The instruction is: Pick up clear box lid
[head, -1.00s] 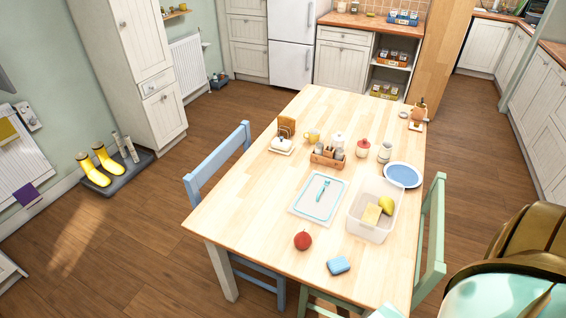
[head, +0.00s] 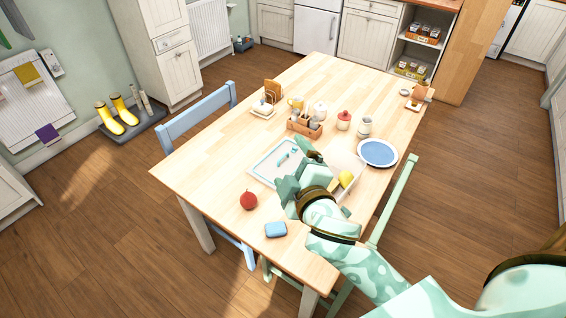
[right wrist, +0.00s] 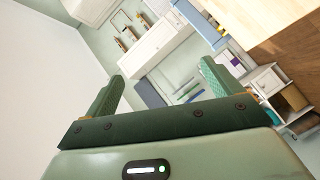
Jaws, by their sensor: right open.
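The clear box lid (head: 262,172), a flat pale sheet with a teal rim, lies on the wooden table (head: 215,165). A small teal utensil (head: 284,159) rests on it. My right gripper (head: 297,173) is open and over the lid's right side in the head view, hiding part of it; I cannot tell whether it touches. In the right wrist view its two fingers (right wrist: 160,88) stand apart with nothing clearly between them. The clear box (head: 347,163) with a yellow item (head: 345,178) is right of the lid, mostly hidden by my arm. My left gripper is out of view.
A red apple (head: 248,200) and a blue sponge (head: 276,229) lie at the near side. A wooden caddy (head: 304,127), jars and a blue plate (head: 378,152) stand behind. A blue chair (head: 200,115) and a green chair (head: 394,200) flank the table.

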